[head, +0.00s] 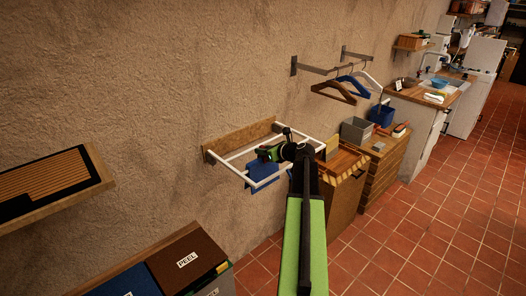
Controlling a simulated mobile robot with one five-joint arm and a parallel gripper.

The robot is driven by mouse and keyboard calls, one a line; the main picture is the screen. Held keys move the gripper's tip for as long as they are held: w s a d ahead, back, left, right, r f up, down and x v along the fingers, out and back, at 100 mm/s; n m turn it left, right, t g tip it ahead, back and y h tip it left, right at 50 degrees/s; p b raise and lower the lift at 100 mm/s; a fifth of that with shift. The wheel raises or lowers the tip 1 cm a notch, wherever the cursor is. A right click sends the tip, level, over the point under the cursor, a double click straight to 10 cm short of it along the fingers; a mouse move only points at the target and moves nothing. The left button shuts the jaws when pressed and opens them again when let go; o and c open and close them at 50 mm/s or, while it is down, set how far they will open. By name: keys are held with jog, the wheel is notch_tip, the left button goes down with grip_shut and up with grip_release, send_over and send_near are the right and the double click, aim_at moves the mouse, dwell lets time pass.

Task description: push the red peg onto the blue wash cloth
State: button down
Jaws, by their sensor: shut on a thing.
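The blue wash cloth (262,173) hangs over a rail of the white wall rack (232,166), left of and below my wrist. My gripper (264,155) is at the rack, right at the top of the cloth, and points left. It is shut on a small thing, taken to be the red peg. The peg itself cannot be made out, hidden by the fingers or too small. Whether it touches the cloth cannot be told. My arm covers the rack's right front part.
A wooden cabinet (343,196) stands right of the rack, with a grey bin (356,130) beyond. Hangers (335,90) hang on a rail above. Labelled boxes (188,262) stand at the lower left, a wooden shelf (90,190) at the left. The tiled floor (420,230) is clear at right.

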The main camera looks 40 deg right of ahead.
jog(key=shift+f+b, duration=0.3)
dwell(0.5)
jog(key=c, duration=1.3)
grip_release()
jog(key=shift+o, duration=0.2)
jog(key=shift+s, duration=0.1)
jog(key=d+p+v, duration=0.1)
jog(key=p+v, duration=0.5)
jog(key=v, duration=1.1)
jog(key=shift+s+a+r+p, duration=0.2)
jog(key=shift+a+p, duration=0.15)
jog(key=shift+a, duration=0.1)
